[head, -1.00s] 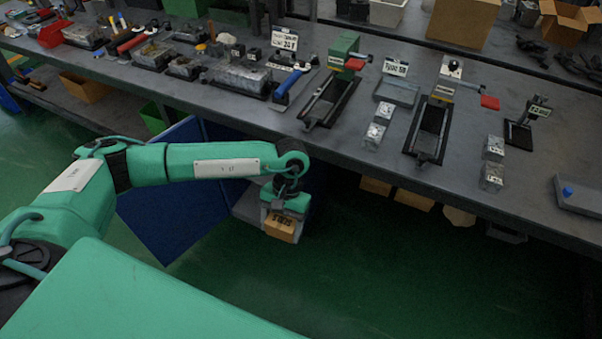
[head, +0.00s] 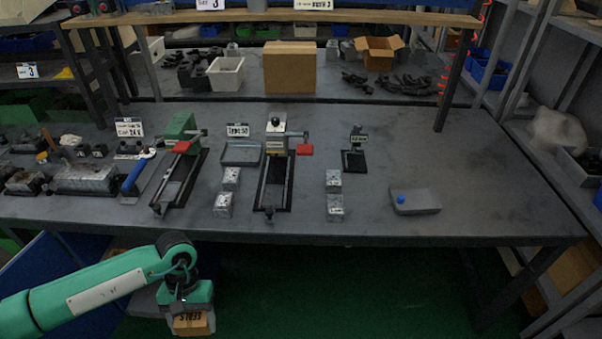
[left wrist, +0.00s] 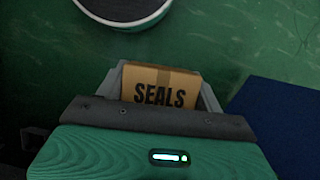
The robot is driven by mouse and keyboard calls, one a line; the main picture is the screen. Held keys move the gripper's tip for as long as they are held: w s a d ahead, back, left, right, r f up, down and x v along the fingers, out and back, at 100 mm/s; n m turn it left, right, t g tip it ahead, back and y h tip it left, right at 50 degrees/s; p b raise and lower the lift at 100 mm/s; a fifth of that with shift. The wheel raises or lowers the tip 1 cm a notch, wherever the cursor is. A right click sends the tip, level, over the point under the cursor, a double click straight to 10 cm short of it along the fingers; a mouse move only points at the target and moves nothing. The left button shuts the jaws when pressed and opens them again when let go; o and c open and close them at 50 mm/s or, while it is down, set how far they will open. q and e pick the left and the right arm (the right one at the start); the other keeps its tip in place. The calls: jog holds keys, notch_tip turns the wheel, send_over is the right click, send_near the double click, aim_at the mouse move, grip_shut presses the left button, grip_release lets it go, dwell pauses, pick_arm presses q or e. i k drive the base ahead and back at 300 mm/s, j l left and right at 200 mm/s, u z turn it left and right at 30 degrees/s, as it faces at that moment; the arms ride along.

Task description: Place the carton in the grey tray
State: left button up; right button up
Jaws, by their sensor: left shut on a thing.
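The carton (head: 193,325) is a small brown box with the word SEALS on it. It is held in my left gripper (head: 190,312), low in front of the workbench's front edge. In the left wrist view the carton (left wrist: 160,89) sits between the two grey fingers of my left gripper (left wrist: 160,84), with the floor beyond it. A shallow grey tray (head: 416,203) with a small blue ball-like thing in it lies on the right part of the bench. Another grey tray (head: 241,154) lies behind, at the sign. My right gripper is out of view.
The workbench (head: 480,190) has clear room around the right tray. Two vise-like fixtures (head: 181,175) (head: 275,180) and several metal blocks (head: 334,205) stand left of it. A larger brown box (head: 288,68) is on the back shelf. A blue panel is at lower left.

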aim_at(421, 201)
jog(key=l+u, duration=0.3)
jog(key=l, duration=1.95)
jog(key=k, duration=0.05)
